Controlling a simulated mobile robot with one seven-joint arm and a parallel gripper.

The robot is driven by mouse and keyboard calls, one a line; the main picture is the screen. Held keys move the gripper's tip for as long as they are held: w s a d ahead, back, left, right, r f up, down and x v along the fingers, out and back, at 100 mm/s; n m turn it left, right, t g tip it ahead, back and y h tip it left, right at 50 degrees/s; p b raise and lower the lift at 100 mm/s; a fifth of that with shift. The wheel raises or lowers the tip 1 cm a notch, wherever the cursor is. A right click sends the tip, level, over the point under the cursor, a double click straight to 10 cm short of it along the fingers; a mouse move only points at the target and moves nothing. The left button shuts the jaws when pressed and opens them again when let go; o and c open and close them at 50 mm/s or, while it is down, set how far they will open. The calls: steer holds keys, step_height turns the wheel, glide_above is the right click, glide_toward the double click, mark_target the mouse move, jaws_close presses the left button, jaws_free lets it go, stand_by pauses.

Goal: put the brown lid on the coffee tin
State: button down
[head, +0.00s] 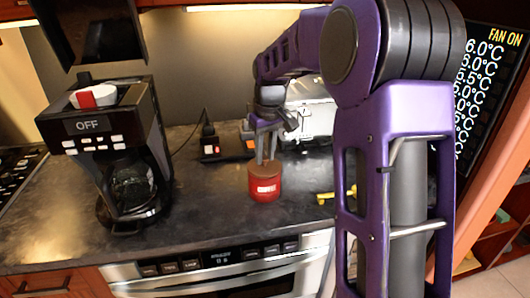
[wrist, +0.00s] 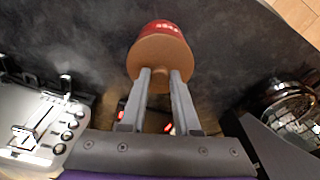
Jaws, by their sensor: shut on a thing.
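The red coffee tin (head: 265,190) stands upright on the dark counter in the middle of the head view. The brown lid (head: 257,172) is at the tin's top. In the wrist view, the round lid (wrist: 160,52) covers the tin's top, and a strip of the tin's red side (wrist: 165,26) shows beyond it. My gripper (head: 266,161) points down from above the tin. Its two fingers (wrist: 160,76) are shut on the lid's small knob. I cannot tell whether the lid is fully seated or slightly above the rim.
A black coffee maker (head: 121,150) with a glass pot stands to the left on the counter (head: 205,222). Behind the tin are a small black device (head: 209,146) and a silver appliance (head: 313,115). A yellow object (head: 350,194) lies right. The counter's front edge is near.

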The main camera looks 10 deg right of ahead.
steer(key=shift+f, duration=0.35)
stand_by(0.5)
steer(key=c, duration=0.6)
jaws_free()
steer(key=shift+r, duration=0.1)
steer(key=shift+o, duration=0.5)
steer(key=o, duration=0.4)
steer(key=shift+r+p, duration=1.15)
steer(key=shift+r, duration=0.25)
steer(key=shift+r+p, duration=0.35)
steer(key=shift+r, duration=1.8)
